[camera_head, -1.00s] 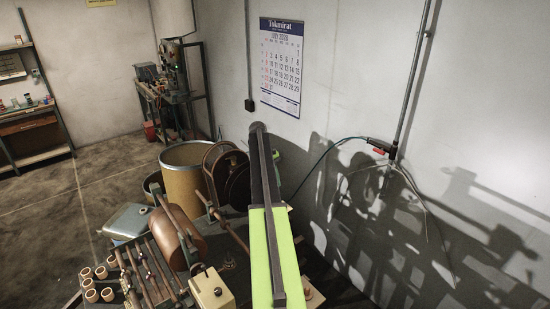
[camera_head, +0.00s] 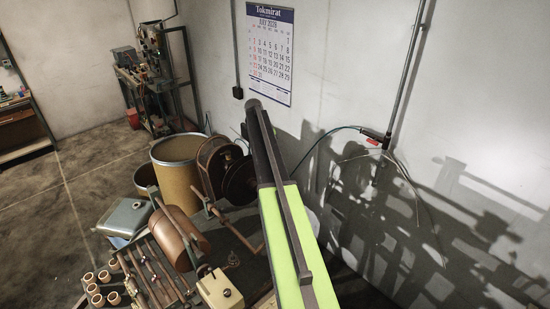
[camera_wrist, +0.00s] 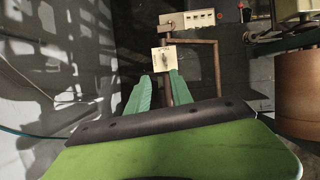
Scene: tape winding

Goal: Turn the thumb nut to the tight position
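In the wrist view a small cream plate (camera_wrist: 163,59) with a small dark shape (camera_wrist: 164,58) on its face stands just beyond my fingertips. The dark shape may be the thumb nut; it is too small to tell, and its setting cannot be read. The plate lies a little past the fingertips, about in line with the gap. In the head view my own arm hides the gripper, and I cannot make out the thumb nut.
A copper-brown drum (camera_head: 180,237) and a cream box (camera_head: 220,290) with a dark knob stand left of my arm. A bent brown bar (camera_wrist: 216,65) stands right of the plate. A fibre barrel (camera_head: 178,172) is behind. The wall is close on the right; open floor lies left.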

